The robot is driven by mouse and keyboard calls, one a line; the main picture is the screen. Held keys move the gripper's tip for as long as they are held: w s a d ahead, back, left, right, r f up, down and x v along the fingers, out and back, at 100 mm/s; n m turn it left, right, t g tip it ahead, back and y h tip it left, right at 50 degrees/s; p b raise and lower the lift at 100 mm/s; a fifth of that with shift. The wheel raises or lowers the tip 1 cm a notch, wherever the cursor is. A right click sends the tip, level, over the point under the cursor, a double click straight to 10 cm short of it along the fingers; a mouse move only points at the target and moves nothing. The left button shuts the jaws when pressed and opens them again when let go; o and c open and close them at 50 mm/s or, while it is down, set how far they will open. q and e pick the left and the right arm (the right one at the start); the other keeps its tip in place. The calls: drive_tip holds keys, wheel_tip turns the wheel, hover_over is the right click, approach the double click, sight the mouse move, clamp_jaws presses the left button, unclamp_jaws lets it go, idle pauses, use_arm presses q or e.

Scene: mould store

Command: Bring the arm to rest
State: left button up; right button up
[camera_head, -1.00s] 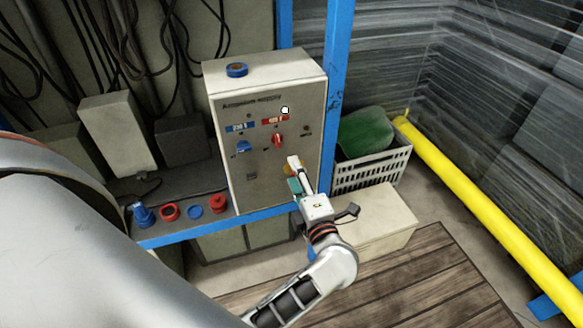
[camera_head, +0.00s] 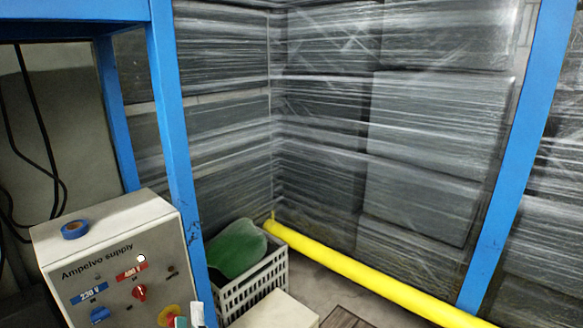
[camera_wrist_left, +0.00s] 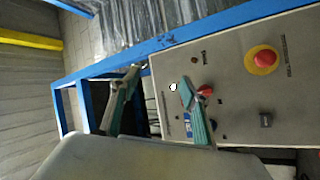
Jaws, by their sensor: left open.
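My left gripper (camera_head: 189,316) barely shows at the bottom edge of the head view, only its pale and teal fingertips. They lie in front of the lower right edge of the grey control box (camera_head: 108,235). In the left wrist view the two teal fingers (camera_wrist_left: 160,84) are spread apart, with nothing seen between them. One overlaps the box's panel (camera_wrist_left: 235,100) in that view, close to the red knob (camera_wrist_left: 206,90); contact cannot be told. The rest of the left arm is outside the head view. My right gripper is not in view.
A blue tape roll (camera_head: 75,229) lies on the box. A crate (camera_head: 252,287) with a green item (camera_head: 236,249) stands right of a blue post (camera_head: 176,150). A yellow tube (camera_head: 370,278) runs along the floor before wrapped stacks (camera_head: 420,150). A red-and-yellow button (camera_wrist_left: 263,60) sits on the panel.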

use_arm(q)
drive_tip(key=s+d+f+m+g+h, duration=0.2)
drive_tip(key=s+d+f+m+h, duration=0.1)
drive_tip(key=f+m+h, duration=0.3)
drive_tip(key=s+d+f+m+g+h, duration=0.25)
drive_tip(key=f+m+h, duration=0.25)
drive_tip(key=f+m, duration=0.25)
drive_tip(key=s+a+f+m+g+y, duration=0.1)
drive_tip(key=s+a+f+m+g, duration=0.1)
drive_tip(key=s+f, duration=0.3)
drive_tip(key=s+a+f+m+g, duration=0.2)
drive_tip(key=s+f+m+g, duration=0.1)
drive_tip(key=s+f, duration=0.2)
wheel_tip(320, 180, down, 3)
drive_tip(key=shift+s+r+g+y, duration=0.15)
drive_tip(key=shift+s+g+y, duration=0.15)
drive_tip(key=shift+g+y, duration=0.1)
drive_tip(key=shift+a+m, duration=0.1)
drive_tip(key=shift+m, duration=0.15)
